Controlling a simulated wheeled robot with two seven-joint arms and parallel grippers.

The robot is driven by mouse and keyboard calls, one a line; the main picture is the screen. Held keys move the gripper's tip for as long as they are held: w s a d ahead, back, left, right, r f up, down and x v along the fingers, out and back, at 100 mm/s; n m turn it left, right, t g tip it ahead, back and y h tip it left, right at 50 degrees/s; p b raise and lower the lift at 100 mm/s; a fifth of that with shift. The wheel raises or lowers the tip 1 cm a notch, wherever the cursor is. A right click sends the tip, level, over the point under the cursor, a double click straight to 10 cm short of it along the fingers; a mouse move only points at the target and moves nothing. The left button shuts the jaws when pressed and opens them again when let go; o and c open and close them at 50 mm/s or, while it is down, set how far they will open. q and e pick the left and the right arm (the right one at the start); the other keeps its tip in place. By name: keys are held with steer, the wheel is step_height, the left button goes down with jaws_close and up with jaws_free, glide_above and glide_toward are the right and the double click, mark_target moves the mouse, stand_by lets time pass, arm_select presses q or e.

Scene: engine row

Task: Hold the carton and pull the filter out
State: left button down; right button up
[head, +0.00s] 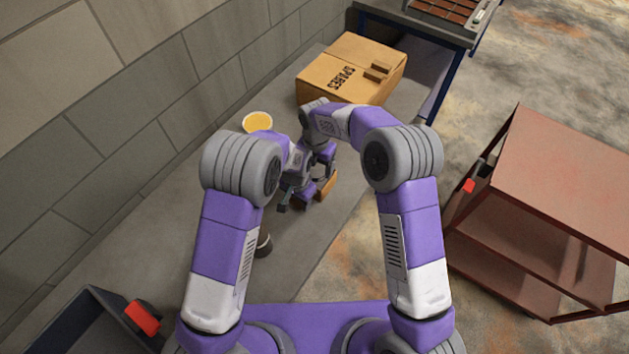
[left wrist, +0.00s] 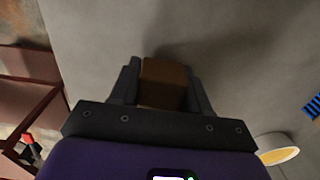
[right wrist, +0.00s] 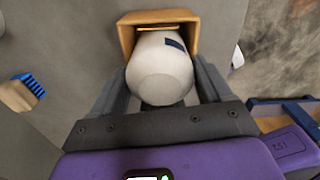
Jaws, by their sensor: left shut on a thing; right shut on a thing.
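The carton (head: 327,187) is a small orange-brown box over the grey bench, mostly hidden by my arms in the head view. My left gripper (head: 312,195) is shut on it; the left wrist view shows the brown carton (left wrist: 163,82) between the fingers. In the right wrist view, the carton's open end (right wrist: 126,38) faces my right gripper (right wrist: 162,85). The filter (right wrist: 160,70), white and rounded with a dark blue mark, sticks out of that opening. My right gripper is shut on the filter. Its far end is hidden inside the carton.
A SPARES box (head: 335,85) stands at the bench's far end. A yellow-filled round dish (head: 257,122) is near the wall. A blue-bristled brush (right wrist: 22,92) lies on the bench. A dark cylindrical object (head: 264,243) stands nearer. A red cart (head: 570,165) is at right.

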steer(key=c, duration=0.4)
steer(key=shift+o, duration=0.2)
steer(key=shift+r, duration=3.5)
steer(key=shift+r, duration=0.1)
steer(key=shift+r, duration=2.45)
arm_select(q)
steer(key=shift+c, duration=2.3)
jaws_free()
